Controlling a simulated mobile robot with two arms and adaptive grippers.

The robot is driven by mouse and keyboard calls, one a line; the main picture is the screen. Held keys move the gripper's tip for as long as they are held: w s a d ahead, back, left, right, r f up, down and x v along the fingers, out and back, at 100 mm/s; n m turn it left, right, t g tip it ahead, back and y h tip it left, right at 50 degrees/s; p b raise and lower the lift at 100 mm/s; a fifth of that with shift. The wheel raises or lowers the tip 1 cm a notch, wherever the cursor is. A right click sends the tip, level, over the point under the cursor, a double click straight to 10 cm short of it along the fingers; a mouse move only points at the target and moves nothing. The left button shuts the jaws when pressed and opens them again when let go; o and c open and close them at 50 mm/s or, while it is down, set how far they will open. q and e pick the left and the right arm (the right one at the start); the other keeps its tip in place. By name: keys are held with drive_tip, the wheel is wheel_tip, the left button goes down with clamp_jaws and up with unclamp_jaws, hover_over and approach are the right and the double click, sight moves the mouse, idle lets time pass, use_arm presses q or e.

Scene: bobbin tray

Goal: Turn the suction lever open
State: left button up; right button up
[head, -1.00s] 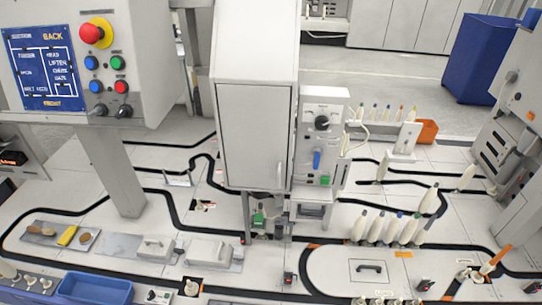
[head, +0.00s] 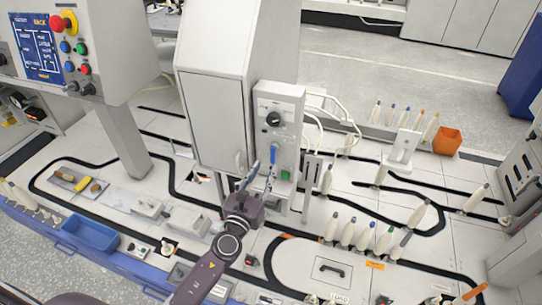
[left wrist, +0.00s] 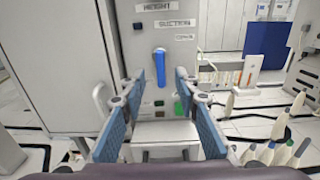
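The suction lever (head: 273,154) is a blue handle on the grey front of the control box (head: 280,108), below a black knob. In the left wrist view the blue lever (left wrist: 160,68) hangs straight down under the "SUCTION" label. My left gripper (head: 260,176) is just in front of the box, at about the lever's lower end. In the left wrist view its blue-padded fingers (left wrist: 158,92) are spread wide, with the lever seen between and beyond them. Nothing is between the pads, and no contact with the lever shows. My right gripper is not in view.
A tall grey cabinet (head: 215,110) stands left of the control box. A green button (head: 285,174) is below the lever. White bobbins (head: 363,238) stand to the right. An orange bin (head: 447,141) is at the back right, and a blue tray (head: 90,236) at the front left.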

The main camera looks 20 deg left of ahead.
sight(272, 155)
use_arm(q)
drive_tip(key=w, duration=0.6)
drive_tip(key=shift+w+d+f, duration=0.1)
drive_tip(key=shift+w+d, duration=0.05)
drive_tip(key=shift+w, duration=0.25)
clamp_jaws()
